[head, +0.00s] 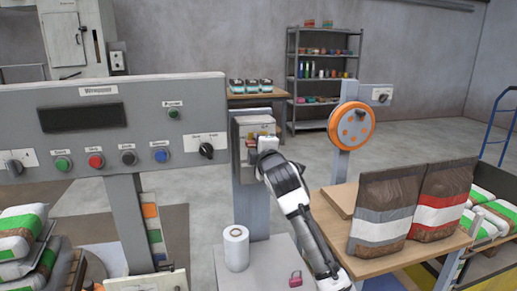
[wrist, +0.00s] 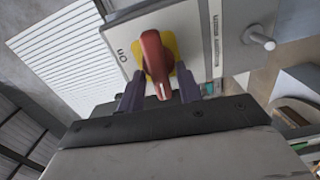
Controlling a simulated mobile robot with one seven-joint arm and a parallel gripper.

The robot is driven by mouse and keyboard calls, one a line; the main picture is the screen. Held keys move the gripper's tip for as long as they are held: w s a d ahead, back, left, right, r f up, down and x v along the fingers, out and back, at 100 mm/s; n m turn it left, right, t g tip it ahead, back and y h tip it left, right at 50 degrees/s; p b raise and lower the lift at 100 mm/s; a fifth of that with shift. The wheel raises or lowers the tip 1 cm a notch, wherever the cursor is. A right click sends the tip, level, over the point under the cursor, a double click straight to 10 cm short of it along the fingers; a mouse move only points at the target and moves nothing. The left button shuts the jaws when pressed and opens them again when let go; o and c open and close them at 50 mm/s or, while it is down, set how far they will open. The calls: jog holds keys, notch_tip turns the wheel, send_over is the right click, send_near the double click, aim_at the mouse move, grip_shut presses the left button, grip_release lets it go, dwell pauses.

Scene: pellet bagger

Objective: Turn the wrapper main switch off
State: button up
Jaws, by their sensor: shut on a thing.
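The wrapper main switch is a red rotary handle (wrist: 154,55) on a yellow plate on a grey box (head: 247,124). My gripper (wrist: 160,90) has one dark finger on each side of the handle's lower end and is shut on it. In the wrist view the handle stands nearly upright, its white-marked end toward my gripper. An upside-down ON label (wrist: 122,53) shows to its left. No OFF label is readable. In the head view my gripper (head: 264,147) is at the box front and covers most of the handle.
The Wrapper panel (head: 90,92) with several buttons and knobs stands just left of the box. A white roll (head: 236,247) and a pink padlock (head: 295,279) are on the grey surface below. An orange wheel (head: 351,126) and a table with filled bags (head: 385,215) are at right.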

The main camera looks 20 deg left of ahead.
jog(key=shift+f+n, duration=0.1)
jog(key=shift+n, duration=0.4)
jog(key=o, duration=0.6)
jog(key=b+v, duration=0.3)
jog(key=v, duration=1.1)
